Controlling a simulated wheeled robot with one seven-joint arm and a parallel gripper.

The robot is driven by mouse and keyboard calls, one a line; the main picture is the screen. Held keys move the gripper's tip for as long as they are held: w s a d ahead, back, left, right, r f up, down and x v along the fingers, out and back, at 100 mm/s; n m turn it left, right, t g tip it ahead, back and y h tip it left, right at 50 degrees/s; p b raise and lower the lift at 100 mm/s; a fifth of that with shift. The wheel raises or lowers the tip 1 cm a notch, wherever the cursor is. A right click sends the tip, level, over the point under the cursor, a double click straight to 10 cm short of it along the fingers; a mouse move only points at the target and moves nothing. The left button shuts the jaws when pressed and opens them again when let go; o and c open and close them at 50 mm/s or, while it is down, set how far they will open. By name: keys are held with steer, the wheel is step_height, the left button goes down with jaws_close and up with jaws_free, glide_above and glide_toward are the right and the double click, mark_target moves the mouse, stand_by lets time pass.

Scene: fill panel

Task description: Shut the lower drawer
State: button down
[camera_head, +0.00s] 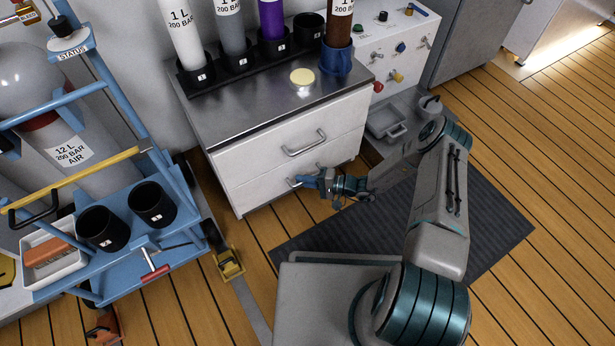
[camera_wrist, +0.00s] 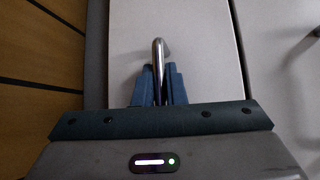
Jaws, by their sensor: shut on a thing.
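The lower drawer (camera_head: 262,190) is the bottom white front of the cabinet, below the upper drawer. It looks flush or nearly flush with the upper drawer; a small gap is hard to judge. Its bar handle (camera_head: 297,181) is partly covered by my gripper (camera_head: 318,181). In the wrist view the metal handle (camera_wrist: 158,55) runs between the blue fingers of my gripper (camera_wrist: 158,84), which are shut on it. The lower drawer's pale front (camera_wrist: 195,35) lies behind the handle, with a dark seam on its right side.
The upper drawer's handle (camera_head: 305,143) is just above. Bottles stand in a rack on the steel top, one in a blue holder (camera_head: 336,61). A blue cart (camera_head: 190,215) stands left. A grey tray (camera_head: 386,122) lies right. A dark mat (camera_head: 490,215) covers floor beside my arm.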

steer(key=c, duration=1.5)
jaws_free()
steer(key=shift+w+a, duration=0.2)
steer(key=p+v, duration=0.4)
steer(key=v, duration=1)
steer(key=shift+a, duration=0.1)
step_height(320, 180, up, 48)
steer(key=s+d+n+g+h+p, duration=0.25)
steer(key=n+g+h+p, duration=0.5)
steer(key=p, duration=1.15)
steer(key=s+d+r+m+t+h+p, duration=0.1)
steer(key=s+r+p, duration=0.5)
steer(key=r, duration=0.6)
steer(key=s+d+r+m+t+h+p, duration=0.1)
steer(key=s+r+t+h+p, duration=0.3)
steer(key=r, duration=0.8)
steer(key=s+d+r+m+t+h+p, duration=0.1)
steer(key=s+r+m+t+h+p, duration=0.1)
steer(key=s+r+p, duration=0.5)
step_height(320, 180, up, 6)
steer(key=shift+s+d+r+h+p, duration=0.1)
steer(key=shift+s+d+h+p, duration=0.2)
steer(key=shift+h+p, duration=0.45)
